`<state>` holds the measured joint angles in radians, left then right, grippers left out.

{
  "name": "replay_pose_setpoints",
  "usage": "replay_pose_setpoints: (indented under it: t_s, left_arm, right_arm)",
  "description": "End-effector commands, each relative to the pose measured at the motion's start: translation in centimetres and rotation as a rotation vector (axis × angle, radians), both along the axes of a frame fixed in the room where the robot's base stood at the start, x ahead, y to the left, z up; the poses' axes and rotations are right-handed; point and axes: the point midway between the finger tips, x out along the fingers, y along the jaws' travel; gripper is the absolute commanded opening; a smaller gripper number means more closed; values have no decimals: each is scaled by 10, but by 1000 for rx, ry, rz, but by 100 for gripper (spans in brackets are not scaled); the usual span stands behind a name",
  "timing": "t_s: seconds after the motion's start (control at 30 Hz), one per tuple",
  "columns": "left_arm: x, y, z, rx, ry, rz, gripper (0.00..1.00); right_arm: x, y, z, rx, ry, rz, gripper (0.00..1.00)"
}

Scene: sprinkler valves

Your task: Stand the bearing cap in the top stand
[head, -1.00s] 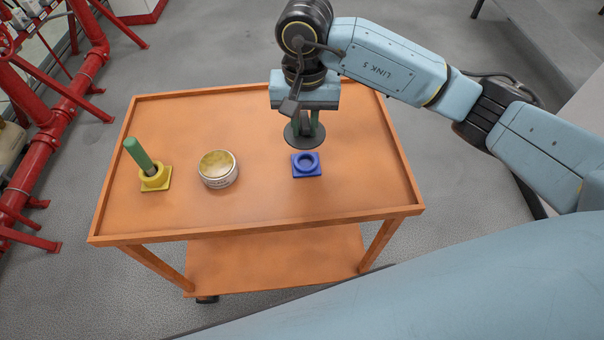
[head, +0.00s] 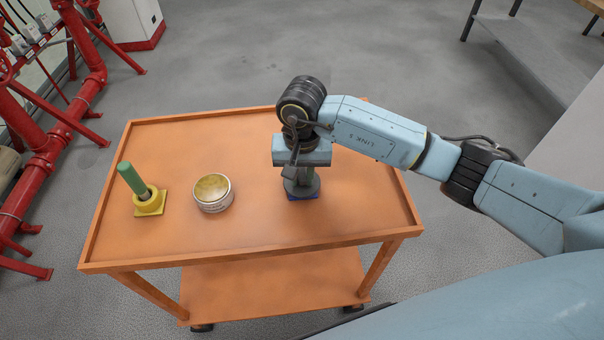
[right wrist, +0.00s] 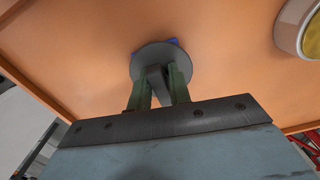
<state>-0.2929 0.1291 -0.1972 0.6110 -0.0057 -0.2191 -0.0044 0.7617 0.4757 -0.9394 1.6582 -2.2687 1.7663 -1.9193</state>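The bearing cap (head: 302,188) is a dark grey disc with a grey stem. It is at the blue stand (head: 304,198), covering most of it; only a blue edge shows below the disc. I cannot tell whether the cap is seated or just above. My right gripper (head: 300,174) points down over the stand. In the right wrist view its green fingers (right wrist: 159,88) are shut on the stem, with the disc (right wrist: 160,54) beyond them and a bit of blue behind it. My left gripper is not in view.
On the orange cart (head: 240,240), a yellow stand (head: 150,206) at left holds a green-handled piece (head: 131,178), tilted. A round tin (head: 212,192) stands between the yellow and blue stands. The cart has a raised rim. Red pipes (head: 60,140) stand at far left.

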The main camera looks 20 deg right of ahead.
Motion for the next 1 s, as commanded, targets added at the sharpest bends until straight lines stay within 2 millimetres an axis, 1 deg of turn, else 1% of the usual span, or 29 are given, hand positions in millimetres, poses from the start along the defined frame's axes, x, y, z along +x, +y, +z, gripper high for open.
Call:
replay_pose_setpoints:
  t_s: [0.03, 0.13, 0.37, 0.47, 0.57, 0.67, 0.8, 0.9, 1.0]
  left_arm:
    - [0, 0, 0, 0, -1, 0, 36]
    - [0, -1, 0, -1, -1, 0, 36]
    - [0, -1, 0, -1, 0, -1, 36]
    - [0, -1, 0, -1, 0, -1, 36]
    - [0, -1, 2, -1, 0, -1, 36]
    - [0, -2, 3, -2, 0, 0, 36]
    - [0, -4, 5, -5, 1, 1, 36]
    - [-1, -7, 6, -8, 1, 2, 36]
    - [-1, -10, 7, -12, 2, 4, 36]
  right_arm:
    - [-1, 0, -1, -1, 3, 0, 26]
    - [-1, 0, -1, -1, 3, 0, 39]
    - [-1, -1, -1, -2, 4, -1, 40]
    - [-1, -1, 3, -2, 2, -1, 40]
    - [0, 0, 16, 0, -1, 0, 40]
    - [1, -1, 36, -2, -3, 0, 40]
    - [1, 0, 68, 0, -4, 1, 40]
    - [0, 0, 88, -1, -2, 0, 40]
    - [0, 0, 103, -1, -2, -1, 40]
